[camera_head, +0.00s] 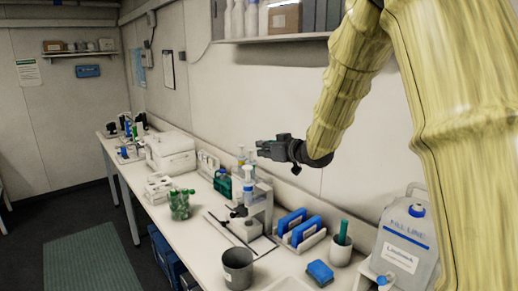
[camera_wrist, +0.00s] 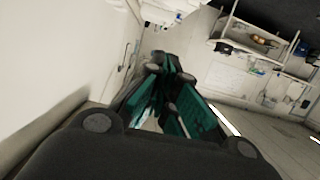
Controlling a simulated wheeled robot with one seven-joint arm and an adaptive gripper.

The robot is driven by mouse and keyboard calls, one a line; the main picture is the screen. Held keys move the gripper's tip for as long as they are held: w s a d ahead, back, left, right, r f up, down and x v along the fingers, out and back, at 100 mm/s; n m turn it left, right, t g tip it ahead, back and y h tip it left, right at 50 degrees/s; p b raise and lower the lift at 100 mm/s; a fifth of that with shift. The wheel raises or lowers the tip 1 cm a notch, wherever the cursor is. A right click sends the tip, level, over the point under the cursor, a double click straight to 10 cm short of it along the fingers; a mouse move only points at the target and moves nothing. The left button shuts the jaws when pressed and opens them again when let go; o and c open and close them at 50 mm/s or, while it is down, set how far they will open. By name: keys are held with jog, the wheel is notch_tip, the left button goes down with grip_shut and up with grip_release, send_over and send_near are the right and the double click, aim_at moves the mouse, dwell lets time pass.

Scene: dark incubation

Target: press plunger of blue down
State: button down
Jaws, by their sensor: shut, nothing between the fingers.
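A pump-like item with a pale blue top (camera_head: 248,173) stands on the bench near the wall in the head view. It is small there, and I cannot tell how far its plunger is raised. An item with a yellow top (camera_head: 241,152) stands behind it. My gripper (camera_head: 259,149) is shut and empty, held level in the air above and slightly right of the pale blue top, apart from it. In the wrist view my dark and green fingers (camera_wrist: 168,68) are together. No blue plunger can be made out in that view.
The bench (camera_head: 207,236) also bears blue racks (camera_head: 299,226), a grey cup (camera_head: 238,268), a white cup with a green item (camera_head: 341,246), a blue block (camera_head: 320,271) and a jug (camera_head: 406,245). A wall shelf (camera_head: 275,39) is above my gripper.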

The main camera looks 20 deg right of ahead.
jog(key=p, duration=0.1)
send_over(251, 169)
jog(key=s, duration=0.2)
jog(key=f, duration=0.2)
jog(key=w+f+p, duration=0.2)
jog(key=shift+f, duration=0.3)
jog(key=shift+f+p, duration=0.3)
jog(key=shift+f, duration=0.55)
jog(key=shift+s, duration=0.1)
jog(key=shift+a+r, duration=0.1)
